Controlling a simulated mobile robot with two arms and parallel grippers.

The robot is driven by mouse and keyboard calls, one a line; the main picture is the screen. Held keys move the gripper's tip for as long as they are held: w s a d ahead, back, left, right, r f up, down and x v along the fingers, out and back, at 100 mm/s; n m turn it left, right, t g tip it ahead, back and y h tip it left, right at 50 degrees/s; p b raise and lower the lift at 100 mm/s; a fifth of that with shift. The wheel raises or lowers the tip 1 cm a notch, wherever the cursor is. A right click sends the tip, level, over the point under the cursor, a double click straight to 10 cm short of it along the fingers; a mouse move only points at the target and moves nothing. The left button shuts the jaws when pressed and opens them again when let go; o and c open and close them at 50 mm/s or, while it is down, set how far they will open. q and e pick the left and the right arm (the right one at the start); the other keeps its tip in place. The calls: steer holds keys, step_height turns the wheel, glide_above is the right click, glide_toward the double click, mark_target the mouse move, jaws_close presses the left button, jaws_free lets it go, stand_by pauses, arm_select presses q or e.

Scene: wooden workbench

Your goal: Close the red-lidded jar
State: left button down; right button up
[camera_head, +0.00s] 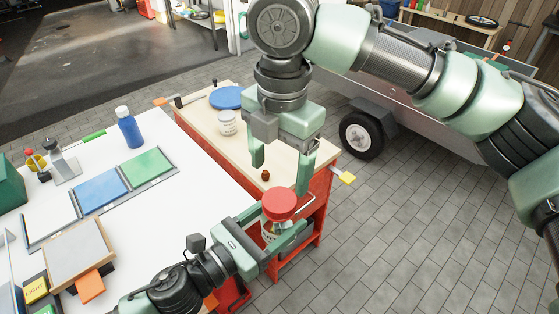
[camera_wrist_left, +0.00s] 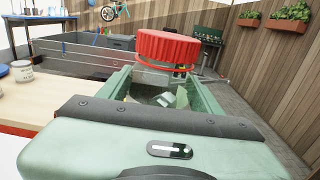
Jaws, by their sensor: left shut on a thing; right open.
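The jar (camera_head: 269,232) has a clear body and a round red lid (camera_head: 279,203) resting on its top. My left gripper (camera_head: 282,226) is shut around the jar body and holds it by the front edge of the wooden-topped bench. In the left wrist view the ribbed red lid (camera_wrist_left: 166,46) stands above the fingers, and pale contents (camera_wrist_left: 165,98) show in the jar. I cannot tell whether the lid is tight. My right gripper (camera_head: 281,174) is open and empty, pointing down just above the lid, with one finger on each side in the head view.
The red bench (camera_head: 212,140) carries a white jar (camera_head: 227,123), a blue disc (camera_head: 227,98) and a small brown-red object (camera_head: 266,175). A white table (camera_head: 170,225) at left holds a blue bottle (camera_head: 128,128) and coloured panels. A wheeled trailer (camera_head: 420,120) stands behind. Paved floor lies open at right.

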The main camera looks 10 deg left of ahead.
mark_target(280, 199)
steer(key=n, duration=0.6)
steer(key=shift+r+n, duration=0.25)
steer(key=shift+n, duration=0.15)
steer(key=n, duration=0.5)
steer(key=shift+r, duration=0.1)
steer(key=shift+f, duration=4)
steer(key=shift+w, duration=0.1)
